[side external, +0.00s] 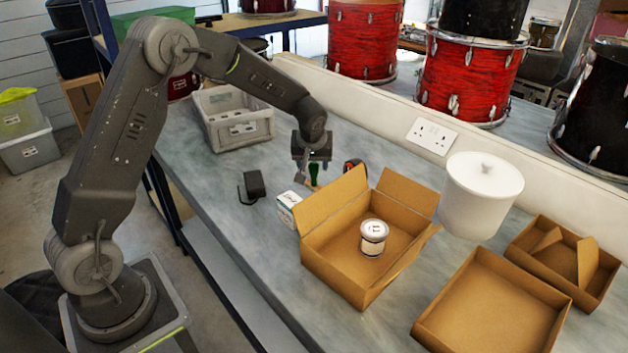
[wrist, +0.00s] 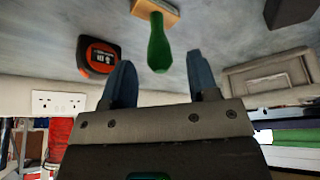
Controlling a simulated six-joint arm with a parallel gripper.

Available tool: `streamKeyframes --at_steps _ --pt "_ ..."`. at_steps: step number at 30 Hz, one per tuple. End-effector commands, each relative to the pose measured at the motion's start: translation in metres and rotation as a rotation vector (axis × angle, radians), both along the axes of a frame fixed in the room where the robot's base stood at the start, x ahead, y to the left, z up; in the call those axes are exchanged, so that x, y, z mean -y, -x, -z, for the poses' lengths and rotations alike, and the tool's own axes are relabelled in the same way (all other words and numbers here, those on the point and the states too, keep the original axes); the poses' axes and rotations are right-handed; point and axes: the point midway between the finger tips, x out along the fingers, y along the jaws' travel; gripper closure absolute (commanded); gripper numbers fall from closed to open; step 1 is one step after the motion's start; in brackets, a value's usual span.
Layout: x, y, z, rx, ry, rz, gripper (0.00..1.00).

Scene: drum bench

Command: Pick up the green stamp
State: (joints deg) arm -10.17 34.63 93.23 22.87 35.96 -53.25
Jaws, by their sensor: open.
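The green stamp shows in the wrist view as a green handle (wrist: 159,45) on a light wooden base (wrist: 157,10). In the side external view its green handle (side external: 314,174) stands on the bench just under my gripper (side external: 312,162). In the wrist view my gripper (wrist: 164,85) is open, its two fingers spread apart, with the handle between them in the picture and nothing held. The handle's tip appears close to the fingers; I cannot tell whether they touch it. In the side external view my gripper partly hides the stamp.
An orange and black tape measure (wrist: 98,57) lies beside the stamp. A black adapter (side external: 254,184), a small white box (side external: 288,207) and an open cardboard box (side external: 335,262) holding a tin (side external: 373,238) are nearby. A grey crate (side external: 236,130) stands behind. A white canister (side external: 480,195) is at right.

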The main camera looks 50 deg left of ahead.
Motion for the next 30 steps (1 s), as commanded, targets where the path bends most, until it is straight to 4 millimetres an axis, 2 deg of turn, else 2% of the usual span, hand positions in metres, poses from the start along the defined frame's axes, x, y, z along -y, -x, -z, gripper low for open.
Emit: streamKeyframes --at_steps 5,15,23,30 --pt "-0.003 -0.003 0.011 -0.001 0.001 0.000 0.46" --pt "-0.014 -0.015 0.051 0.000 0.001 -0.001 0.46" --pt "-0.015 -0.016 0.054 0.001 0.001 0.000 0.46" --pt "-0.014 -0.016 0.054 0.001 0.001 0.000 0.66"
